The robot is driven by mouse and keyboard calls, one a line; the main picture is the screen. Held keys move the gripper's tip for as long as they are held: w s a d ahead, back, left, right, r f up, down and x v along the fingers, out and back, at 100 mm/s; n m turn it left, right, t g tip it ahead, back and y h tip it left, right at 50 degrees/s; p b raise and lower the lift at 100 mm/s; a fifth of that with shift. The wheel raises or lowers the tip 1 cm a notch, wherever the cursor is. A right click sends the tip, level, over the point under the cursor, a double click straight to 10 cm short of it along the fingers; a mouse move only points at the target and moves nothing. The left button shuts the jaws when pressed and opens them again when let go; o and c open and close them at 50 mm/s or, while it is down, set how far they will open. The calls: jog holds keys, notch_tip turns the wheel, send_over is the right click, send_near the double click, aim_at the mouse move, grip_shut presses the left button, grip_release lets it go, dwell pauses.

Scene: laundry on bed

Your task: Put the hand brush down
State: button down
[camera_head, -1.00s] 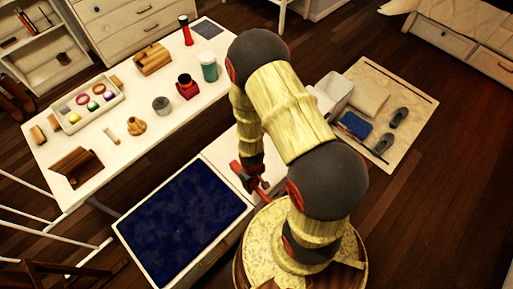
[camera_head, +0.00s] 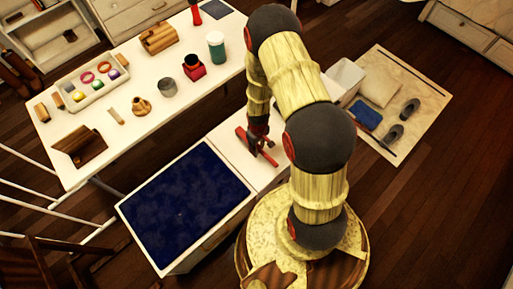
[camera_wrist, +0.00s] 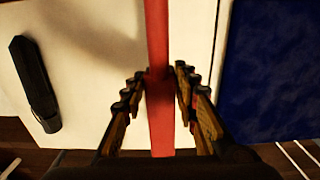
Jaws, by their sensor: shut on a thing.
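My gripper (camera_head: 259,146) is over the white surface (camera_head: 232,149) beside the dark blue panel (camera_head: 185,205). It is shut on a long red thing, which I take as the hand brush (camera_head: 269,157). In the wrist view the fingers (camera_wrist: 160,77) close on both sides of the red bar (camera_wrist: 158,35), which runs up out of the picture. No bristles can be made out. I cannot tell whether the brush touches the white surface below.
A black elongated object (camera_wrist: 35,85) lies on the white surface in the wrist view. A white table (camera_head: 130,130) with a green-and-white cup (camera_head: 216,46), a red pot (camera_head: 193,68) and a tray (camera_head: 90,84) stands at left. A mat (camera_head: 425,85) with slippers lies at right.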

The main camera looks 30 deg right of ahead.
jog(key=w+f, duration=0.1)
jog(key=w+d+f+b, duration=0.1)
jog(key=f, duration=0.1)
jog(key=w+f, duration=0.1)
jog(key=shift+d+f, duration=0.25)
jog(key=shift+d, duration=0.1)
jog(key=shift+w+d+f+b, duration=0.2)
jog(key=shift+w+f+b, duration=0.2)
jog(key=shift+w+f, duration=0.15)
jog(key=shift+w+d+f+b, duration=0.15)
jog(key=shift+f+b, duration=0.7)
jog(key=shift+f, duration=0.85)
jog(key=shift+f, duration=0.15)
jog(key=c, duration=1.4)
grip_release()
